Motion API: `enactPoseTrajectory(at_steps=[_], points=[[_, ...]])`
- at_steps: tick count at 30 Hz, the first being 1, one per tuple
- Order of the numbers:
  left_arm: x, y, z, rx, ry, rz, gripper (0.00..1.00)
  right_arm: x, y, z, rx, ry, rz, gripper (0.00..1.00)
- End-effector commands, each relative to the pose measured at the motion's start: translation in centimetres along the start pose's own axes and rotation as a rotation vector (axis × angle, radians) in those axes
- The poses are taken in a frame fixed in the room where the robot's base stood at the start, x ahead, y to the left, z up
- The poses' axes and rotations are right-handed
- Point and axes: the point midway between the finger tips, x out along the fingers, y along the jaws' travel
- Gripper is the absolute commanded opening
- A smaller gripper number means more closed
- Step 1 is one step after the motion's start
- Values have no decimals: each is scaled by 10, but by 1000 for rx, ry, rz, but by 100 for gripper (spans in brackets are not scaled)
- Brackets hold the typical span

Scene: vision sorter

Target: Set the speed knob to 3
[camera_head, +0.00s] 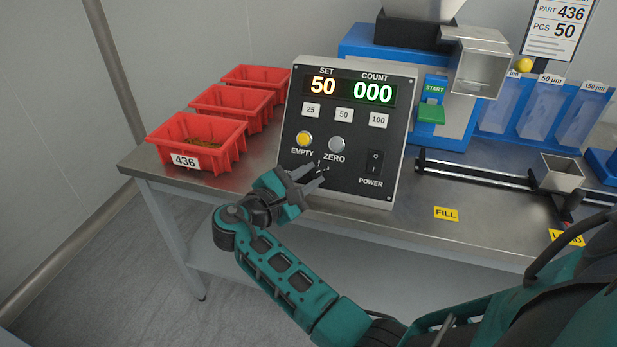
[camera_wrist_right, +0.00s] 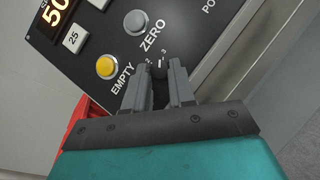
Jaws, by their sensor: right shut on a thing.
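The counter panel (camera_head: 345,130) stands tilted on the bench, showing SET 50 and COUNT 000. The dark speed knob (camera_wrist_right: 159,88) is low on the panel, below the EMPTY and ZERO buttons, mostly hidden by my fingers. My right gripper (camera_head: 314,177) is shut on the knob; in the wrist view its two fingers (camera_wrist_right: 159,92) sit on either side of it. Small white scale digits, seemingly 2 and 3, show just beyond the fingertips with a short white mark close by. I cannot tell exactly which digit the knob points to. My left gripper is not in view.
The yellow EMPTY button (camera_wrist_right: 105,66) and grey ZERO button (camera_wrist_right: 136,22) are close to my fingers. The POWER switch (camera_head: 375,168) is to the right. Red bins (camera_head: 205,155) stand left of the panel. A green START button (camera_head: 432,113) and a black rail (camera_head: 480,172) are farther right.

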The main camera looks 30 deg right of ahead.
Motion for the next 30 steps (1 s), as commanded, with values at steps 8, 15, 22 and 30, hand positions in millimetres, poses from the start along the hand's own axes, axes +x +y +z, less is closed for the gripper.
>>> enactPoseTrajectory(at_steps=[8, 15, 22, 30], points=[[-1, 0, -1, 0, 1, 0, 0, 1, 3, 2, 64, -7, -42, 0], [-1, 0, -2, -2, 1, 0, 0, 2, 2, 2, 75, -8, -49, 0], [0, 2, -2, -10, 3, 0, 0, 2, 3, 2, 75, -9, -49, 0], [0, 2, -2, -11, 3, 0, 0, 1, 2, 1, 72, -6, -49, 49]])
